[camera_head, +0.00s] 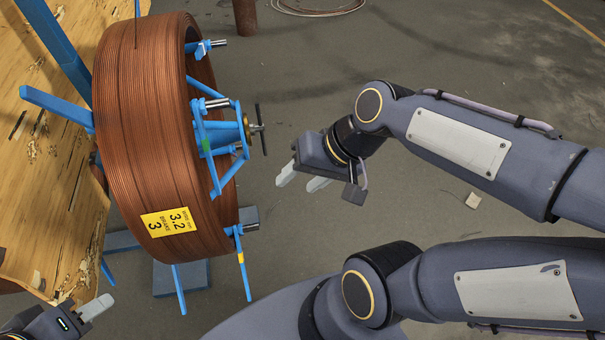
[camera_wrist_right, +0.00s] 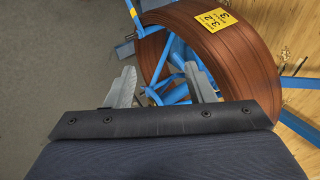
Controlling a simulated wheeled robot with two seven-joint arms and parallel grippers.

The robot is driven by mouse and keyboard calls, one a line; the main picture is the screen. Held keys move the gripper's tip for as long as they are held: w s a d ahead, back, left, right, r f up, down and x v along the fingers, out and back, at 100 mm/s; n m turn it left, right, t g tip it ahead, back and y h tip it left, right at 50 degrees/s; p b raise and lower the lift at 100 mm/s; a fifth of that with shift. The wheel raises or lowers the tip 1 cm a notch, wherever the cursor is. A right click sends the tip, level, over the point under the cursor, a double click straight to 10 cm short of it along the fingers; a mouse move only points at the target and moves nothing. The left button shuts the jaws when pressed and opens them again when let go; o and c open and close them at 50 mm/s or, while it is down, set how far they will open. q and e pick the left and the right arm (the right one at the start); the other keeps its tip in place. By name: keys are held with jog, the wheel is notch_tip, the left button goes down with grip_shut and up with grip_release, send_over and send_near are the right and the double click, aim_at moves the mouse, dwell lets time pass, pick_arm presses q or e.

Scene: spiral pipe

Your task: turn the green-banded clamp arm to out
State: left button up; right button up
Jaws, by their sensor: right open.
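A coil of copper-brown pipe (camera_head: 125,135) stands on a blue reel frame. The green-banded clamp arm (camera_head: 207,146) is a blue bar on the coil's open side, beside the hub, with its green band near mid-length. It lies across the inside of the ring, not out past the rim. My right gripper (camera_head: 302,181) is open and empty, right of the hub and apart from it. In the right wrist view its spread fingers (camera_wrist_right: 162,86) show before the coil (camera_wrist_right: 240,60); the green band is not clear there. My left gripper (camera_head: 92,312) is at bottom left, only one finger clearly showing.
A yellow-banded blue arm (camera_head: 241,259) sticks out below the coil's rim. A hub crossbar (camera_head: 262,129) projects toward my right gripper. A wooden panel (camera_head: 40,170) stands at left. Floor between hub and right gripper is clear.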

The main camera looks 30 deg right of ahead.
jog(key=c, duration=0.6)
jog(key=w+f+y+b, duration=0.1)
jog(key=w+a+f+y+b, duration=0.1)
jog(key=f+b, duration=0.1)
jog(key=w+a+f+b, duration=0.1)
jog(key=f+b, duration=0.1)
jog(key=shift+w+a+m+g+y, duration=0.25)
jog(key=shift+w+m+g+y, duration=0.05)
jog(key=shift+w+m+y, duration=0.1)
grip_shut()
jog(key=w+d+f+m+t+y+b, duration=0.2)
jog(key=w+f+m+t+y+b, duration=0.4)
jog(key=w+f+b, duration=0.9)
jog(key=w+a+f+p, duration=0.3)
jog(key=w+a, duration=0.5)
jog(key=w, duration=0.3)
jog(key=shift+m+h, duration=0.4)
jog(key=shift+m, duration=0.1)
jog(key=shift+s+a+r, duration=0.15)
jog(key=shift+s+r, duration=0.2)
jog(key=shift+s, duration=0.3)
jog(key=shift+s+a+r, duration=0.2)
jog(key=shift+s+r, duration=0.2)
jog(key=shift+s, duration=0.2)
jog(key=shift+s+a+r, duration=0.15)
jog(key=shift+s+r, duration=0.2)
jog(key=shift+s, duration=0.3)
